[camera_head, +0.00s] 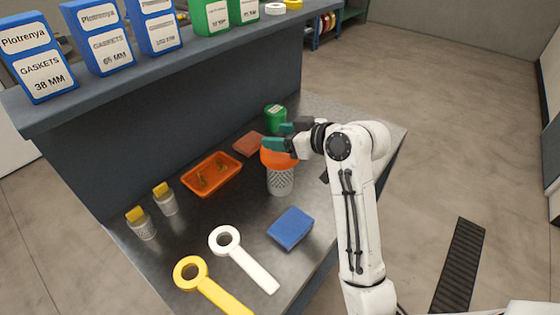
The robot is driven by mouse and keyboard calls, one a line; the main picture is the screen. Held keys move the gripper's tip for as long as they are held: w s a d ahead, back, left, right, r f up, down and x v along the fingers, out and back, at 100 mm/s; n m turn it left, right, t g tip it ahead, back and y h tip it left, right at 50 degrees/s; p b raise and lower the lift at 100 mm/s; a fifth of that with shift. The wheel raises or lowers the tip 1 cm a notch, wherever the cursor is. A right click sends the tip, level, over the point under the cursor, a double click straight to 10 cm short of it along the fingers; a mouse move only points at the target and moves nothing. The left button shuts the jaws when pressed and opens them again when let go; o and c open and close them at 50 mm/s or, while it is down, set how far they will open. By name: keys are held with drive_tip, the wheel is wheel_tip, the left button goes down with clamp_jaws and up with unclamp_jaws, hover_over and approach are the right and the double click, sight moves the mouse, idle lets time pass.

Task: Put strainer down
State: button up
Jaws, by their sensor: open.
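The strainer (280,182) looks like a grey mesh cylinder with a wider orange upper part. It stands upright on the grey bench top, right of the orange tray. My gripper (279,137) has dark green fingertips and is open at the strainer's orange top. The near finger overlaps the orange part in the picture; whether it touches cannot be told. Part of the orange top is hidden behind the finger.
The orange tray (190,191) holds small brownish pieces. Near it are a green container (276,113), a reddish block (248,144), a blue block (291,229), two small yellow-topped jars (165,204), and white (253,267) and yellow (215,294) ring-ended tools. A shelf (215,52) with labelled boxes runs behind.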

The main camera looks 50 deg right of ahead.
drive_tip(key=shift+w+f, duration=0.1)
drive_tip(key=shift+w, duration=0.05)
clamp_jaws()
idle(0.4)
